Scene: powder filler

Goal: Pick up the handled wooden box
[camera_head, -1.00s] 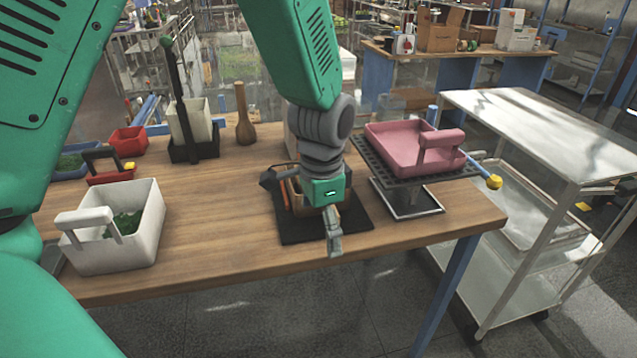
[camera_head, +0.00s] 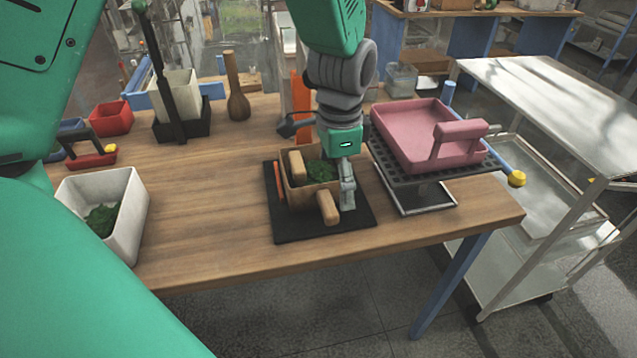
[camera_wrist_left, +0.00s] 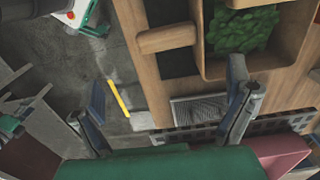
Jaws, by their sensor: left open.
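The handled wooden box (camera_head: 292,197) sits on a black mat on the table, with green bits inside. Its light wooden handle (camera_head: 328,207) stands out at the front, and another wooden block shows at its back left. I cannot tell whether the finger touches. In the left wrist view the handle (camera_wrist_left: 165,38) and box wall (camera_wrist_left: 268,62) lie past the open fingertips (camera_wrist_left: 168,88). My right gripper is out of view.
A pink handled tray (camera_head: 418,140) rests on a black stand close on the right. A white bin (camera_head: 128,215) with green bits is at left. A white container (camera_head: 174,95), wooden pestle-like piece (camera_head: 237,90) and red bin (camera_head: 110,118) stand behind. A metal cart (camera_head: 540,85) is at right.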

